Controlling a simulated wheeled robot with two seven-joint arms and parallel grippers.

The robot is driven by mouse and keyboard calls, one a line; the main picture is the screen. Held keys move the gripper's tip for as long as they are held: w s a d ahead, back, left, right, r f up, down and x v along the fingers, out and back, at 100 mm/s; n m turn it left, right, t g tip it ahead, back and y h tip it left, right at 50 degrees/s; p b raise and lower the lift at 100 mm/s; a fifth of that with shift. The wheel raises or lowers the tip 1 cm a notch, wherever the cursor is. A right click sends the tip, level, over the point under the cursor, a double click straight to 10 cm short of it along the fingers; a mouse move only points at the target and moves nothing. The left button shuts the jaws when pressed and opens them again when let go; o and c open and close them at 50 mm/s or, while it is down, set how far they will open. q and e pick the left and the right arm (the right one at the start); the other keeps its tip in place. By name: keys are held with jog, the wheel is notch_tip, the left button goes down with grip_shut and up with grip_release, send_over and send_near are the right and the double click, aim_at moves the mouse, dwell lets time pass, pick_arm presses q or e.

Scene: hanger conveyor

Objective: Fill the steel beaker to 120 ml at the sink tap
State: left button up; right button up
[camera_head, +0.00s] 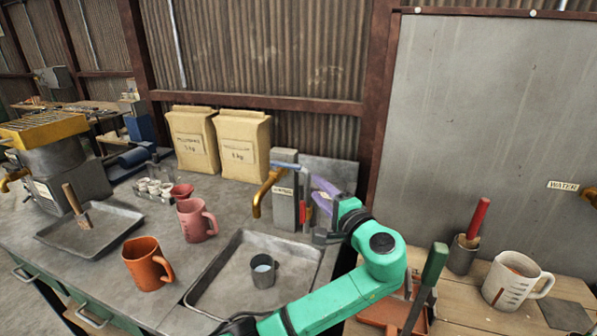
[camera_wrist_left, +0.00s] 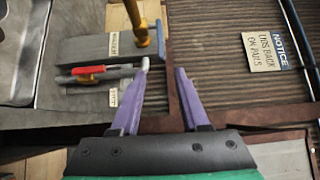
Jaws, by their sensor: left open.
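The small steel beaker (camera_head: 263,278) stands upright in a shallow grey tray-like sink (camera_head: 215,299). Something pale shows inside it; I cannot read a level. A brass tap (camera_head: 262,192) with a blue lever (camera_head: 288,167) comes off a grey block just behind the sink, its spout above and behind the beaker. My left gripper (camera_head: 318,192), with purple fingers, is raised beside this block, to the right of the tap. In the left wrist view its fingers (camera_wrist_left: 163,68) are apart with nothing held between them; the brass tap (camera_wrist_left: 139,28) shows beyond them. My right gripper is not in view.
An orange mug (camera_head: 146,264) and a pink mug (camera_head: 194,222) stand left of the sink. Two paper sacks (camera_head: 243,145) stand behind. At right are a measuring mug (camera_head: 511,281) and another brass tap (camera_head: 590,195) by a WATER label. A red-handled item (camera_wrist_left: 88,70) lies near the left finger.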

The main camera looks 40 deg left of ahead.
aim_at(296, 169)
pick_arm(q)
jog(key=p+x, duration=0.4)
jog(key=x, duration=0.9)
jog(key=shift+a, duration=0.35)
grip_shut()
dwell(0.5)
